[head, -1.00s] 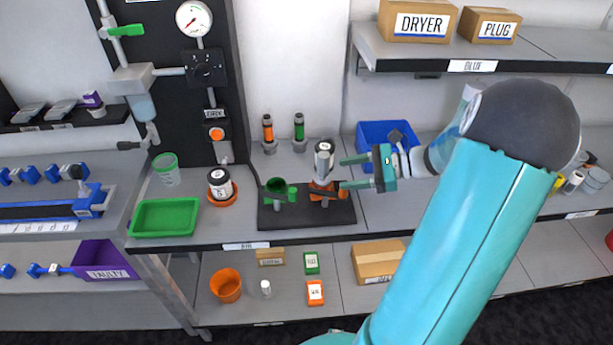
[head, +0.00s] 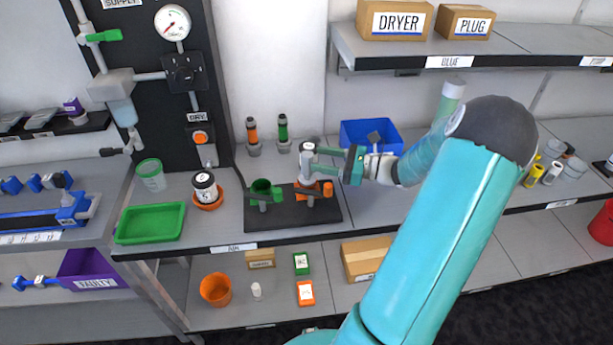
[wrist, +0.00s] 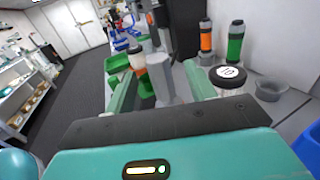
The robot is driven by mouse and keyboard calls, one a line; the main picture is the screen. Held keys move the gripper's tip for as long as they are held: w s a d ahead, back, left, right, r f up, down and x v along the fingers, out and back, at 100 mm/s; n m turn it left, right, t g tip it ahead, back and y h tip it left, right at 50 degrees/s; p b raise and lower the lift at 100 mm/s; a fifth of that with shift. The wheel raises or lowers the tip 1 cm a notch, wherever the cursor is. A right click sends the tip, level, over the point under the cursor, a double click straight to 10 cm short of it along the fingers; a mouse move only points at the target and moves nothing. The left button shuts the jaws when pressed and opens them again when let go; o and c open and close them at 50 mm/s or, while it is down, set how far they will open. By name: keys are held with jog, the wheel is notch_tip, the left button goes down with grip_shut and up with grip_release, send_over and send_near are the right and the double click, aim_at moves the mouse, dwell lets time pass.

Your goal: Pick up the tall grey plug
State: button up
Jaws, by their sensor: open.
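The tall grey plug (head: 306,169) stands upright at the right end of the black base plate, by an orange fitting (head: 325,189). My gripper (head: 322,168) comes in from the right with its jaws spread. In the wrist view the grey plug (wrist: 160,78) stands between the two open fingers of my gripper (wrist: 160,88). I see no finger closed on it, and cannot tell if one touches it. A black-rimmed lid marked 10 (wrist: 228,73) shows just beyond the right finger.
A green cup (head: 264,190) stands on the left of the black plate (head: 290,218). An orange and a green bottle (head: 283,130) stand behind. A blue bin (head: 371,134) is to the right. A labelled jar (head: 204,187) and green tray (head: 150,222) are left. A shelf (head: 470,55) overhangs the back right.

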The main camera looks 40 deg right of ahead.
send_over(301, 177)
jog(key=shift+f, duration=0.2)
grip_shut()
dwell(0.3)
